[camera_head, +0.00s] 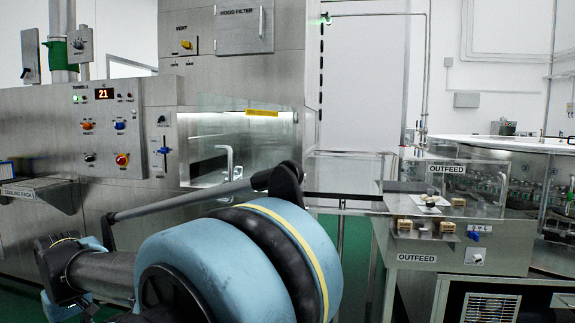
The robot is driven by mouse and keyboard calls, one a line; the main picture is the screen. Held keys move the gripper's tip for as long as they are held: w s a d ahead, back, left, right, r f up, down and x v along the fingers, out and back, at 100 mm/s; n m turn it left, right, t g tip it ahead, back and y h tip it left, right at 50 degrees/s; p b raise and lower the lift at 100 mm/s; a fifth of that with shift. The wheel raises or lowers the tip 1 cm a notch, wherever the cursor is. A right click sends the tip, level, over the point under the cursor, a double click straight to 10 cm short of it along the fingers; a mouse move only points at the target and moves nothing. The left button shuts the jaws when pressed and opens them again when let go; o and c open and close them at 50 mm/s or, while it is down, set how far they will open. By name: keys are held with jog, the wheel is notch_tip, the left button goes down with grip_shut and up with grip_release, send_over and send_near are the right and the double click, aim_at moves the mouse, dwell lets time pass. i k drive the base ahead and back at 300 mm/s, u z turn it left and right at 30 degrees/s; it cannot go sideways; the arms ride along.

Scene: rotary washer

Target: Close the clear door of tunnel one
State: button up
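The washer's steel front with the red 21 display (104,94) stands at the left. To its right is a lit rectangular opening with a clear door (262,150) in front of it. An upright metal handle (229,163) shows on the clear panel, and a yellow label (262,113) is above it. I cannot tell exactly how far the panel stands from its frame. My large blue arm joint fills the lower middle and hides what lies below the opening. My gripper is not visible.
A control panel with knobs (121,160) and a blue lever (164,150) are left of the opening. A cooling rack (40,190) juts out at far left. The outfeed station (455,225) with small items stands at right. Green floor (352,250) shows between.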

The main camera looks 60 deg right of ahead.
aim_at(248, 113)
jog(key=k, duration=0.45)
jog(key=z, duration=2.25)
jog(key=k, duration=0.35)
jog(key=u, duration=0.1)
